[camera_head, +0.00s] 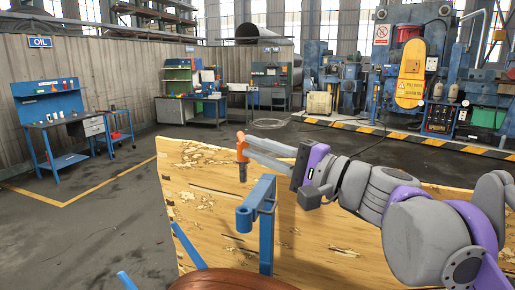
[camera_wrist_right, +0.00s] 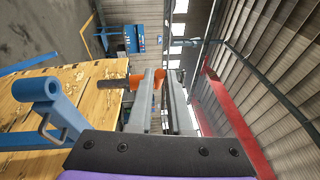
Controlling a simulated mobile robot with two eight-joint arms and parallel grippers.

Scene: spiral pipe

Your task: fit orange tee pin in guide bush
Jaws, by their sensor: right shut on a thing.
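The orange tee pin (camera_head: 242,150) has an orange crosspiece and a dark shank pointing down. My right gripper (camera_head: 251,144) is shut on its orange head. The guide bush (camera_head: 244,220) is a short blue upright tube on an arm of a blue post. In the head view the shank's lower end shows above the bush, with a clear gap; the exact sideways offset cannot be told. In the right wrist view the pin (camera_wrist_right: 113,82) sticks out left from between the fingers, and the bush (camera_wrist_right: 52,90) shows farther left, apart from it. My left gripper is not in view.
A wooden board (camera_head: 330,235) with worn patches stretches behind the blue post (camera_head: 267,230). A brown rounded thing (camera_head: 235,281) is at the bottom edge. Blue workbenches (camera_head: 60,125) and machines stand far back. The space around the pin looks free.

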